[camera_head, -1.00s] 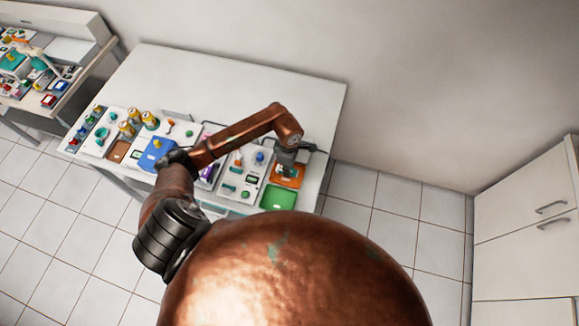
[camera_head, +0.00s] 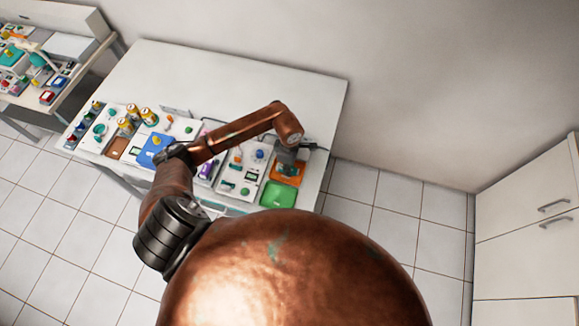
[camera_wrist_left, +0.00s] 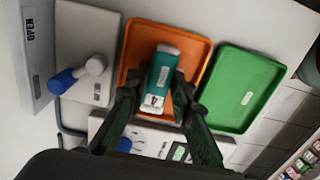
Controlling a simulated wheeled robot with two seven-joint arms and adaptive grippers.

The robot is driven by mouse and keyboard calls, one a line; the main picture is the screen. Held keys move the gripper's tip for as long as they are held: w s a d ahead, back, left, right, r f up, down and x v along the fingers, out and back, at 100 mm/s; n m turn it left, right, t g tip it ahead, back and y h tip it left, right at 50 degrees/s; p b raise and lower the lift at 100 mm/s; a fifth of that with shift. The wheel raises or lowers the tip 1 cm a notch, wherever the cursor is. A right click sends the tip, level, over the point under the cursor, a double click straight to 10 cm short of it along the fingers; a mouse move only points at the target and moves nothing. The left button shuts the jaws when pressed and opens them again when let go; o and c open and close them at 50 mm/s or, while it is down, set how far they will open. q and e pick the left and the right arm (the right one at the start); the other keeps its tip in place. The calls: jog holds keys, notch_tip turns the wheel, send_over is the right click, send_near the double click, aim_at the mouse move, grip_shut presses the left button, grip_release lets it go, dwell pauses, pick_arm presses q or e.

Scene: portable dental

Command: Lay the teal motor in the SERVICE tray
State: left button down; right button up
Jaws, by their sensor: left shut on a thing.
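The teal motor (camera_wrist_left: 161,74), a small teal block with pale labels, is in the left wrist view, over the orange tray. My left gripper (camera_wrist_left: 155,97) is shut on it, with a finger on either side. The orange tray (camera_wrist_left: 196,43) surrounds the motor in that view; whether the motor touches its floor I cannot tell. In the head view my left gripper (camera_head: 288,168) is low over the orange tray (camera_head: 275,179) and mostly hides the motor. The green tray (camera_wrist_left: 231,89) lies beside it, empty, with an unreadable label. I cannot read SERVICE on either tray. My right gripper is not in view.
In the wrist view a blue and white item (camera_wrist_left: 78,75) rests on a white panel left of the orange tray. Several small parts and a blue tray (camera_head: 154,151) line the table's front. The table's back (camera_head: 230,80) is clear.

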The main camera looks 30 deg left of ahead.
pick_arm(q)
jog(key=c, duration=2)
grip_release()
jog(key=shift+c, duration=0.2)
jog(key=o, duration=0.4)
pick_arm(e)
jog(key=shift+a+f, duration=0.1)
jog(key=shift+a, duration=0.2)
pick_arm(q)
jog(key=shift+r, duration=0.2)
notch_tip(320, 180, up, 12)
jog(key=shift+f, duration=0.2)
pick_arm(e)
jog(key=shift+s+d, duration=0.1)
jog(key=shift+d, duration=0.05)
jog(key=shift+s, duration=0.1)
